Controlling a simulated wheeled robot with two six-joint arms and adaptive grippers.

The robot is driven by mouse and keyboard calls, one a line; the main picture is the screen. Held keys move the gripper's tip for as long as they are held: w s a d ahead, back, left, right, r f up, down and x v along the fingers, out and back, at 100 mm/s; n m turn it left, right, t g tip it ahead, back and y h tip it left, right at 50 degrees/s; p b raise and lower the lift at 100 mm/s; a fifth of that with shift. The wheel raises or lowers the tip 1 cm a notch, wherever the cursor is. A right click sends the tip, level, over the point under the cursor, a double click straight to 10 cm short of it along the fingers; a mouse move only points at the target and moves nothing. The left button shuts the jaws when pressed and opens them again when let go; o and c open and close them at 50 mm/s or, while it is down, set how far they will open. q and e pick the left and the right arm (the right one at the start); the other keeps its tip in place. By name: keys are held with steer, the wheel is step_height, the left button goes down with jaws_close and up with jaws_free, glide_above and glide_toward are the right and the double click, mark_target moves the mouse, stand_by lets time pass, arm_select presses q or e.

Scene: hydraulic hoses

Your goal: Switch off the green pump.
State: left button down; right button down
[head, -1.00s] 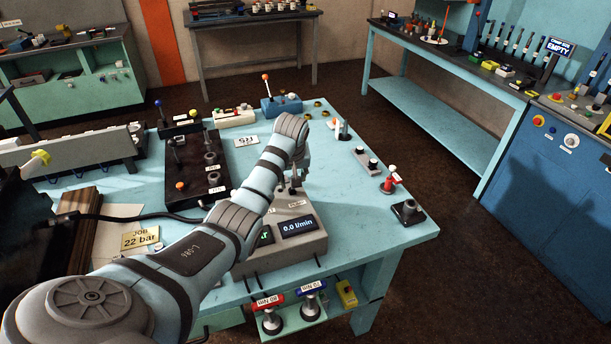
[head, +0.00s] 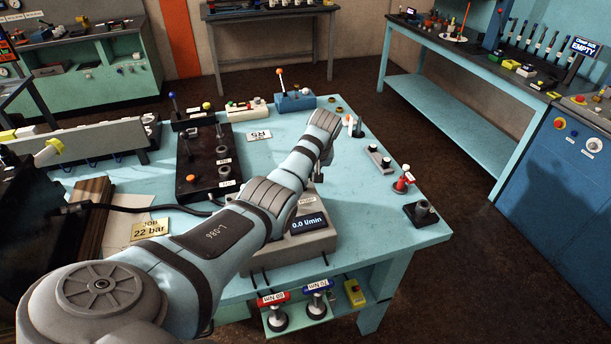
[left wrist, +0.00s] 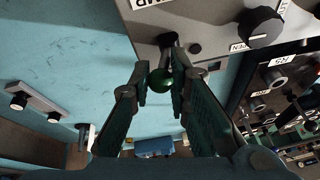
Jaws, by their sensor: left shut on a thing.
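My left gripper (left wrist: 160,78) is shut on this knob, one finger on each side. In the head view my left gripper (head: 318,172) is mostly hidden behind my wrist, above the pump. My right gripper is not in view.
A dark valve block (head: 208,160) with levers stands left of my forearm. A blue unit (head: 295,101) with an orange-topped lever is behind. Small fittings (head: 402,182) stand along the table's right side. A black hose (head: 120,206) runs under my arm. Bare table lies right of the pump.

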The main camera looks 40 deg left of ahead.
arm_select(q)
steer(key=shift+w+f+b, duration=0.25)
steer(key=shift+f+b, duration=0.15)
steer(key=shift+b, duration=0.05)
steer(key=shift+s+d+r+g+y, duration=0.15)
steer(key=shift+r+g+y, duration=0.1)
steer(key=shift+g+y, duration=0.05)
steer(key=c, duration=1.7)
jaws_free()
steer(key=shift+o, duration=1.1)
steer(key=shift+w+f, duration=0.1)
steer(key=shift+w, duration=0.1)
steer(key=v, duration=1.2)
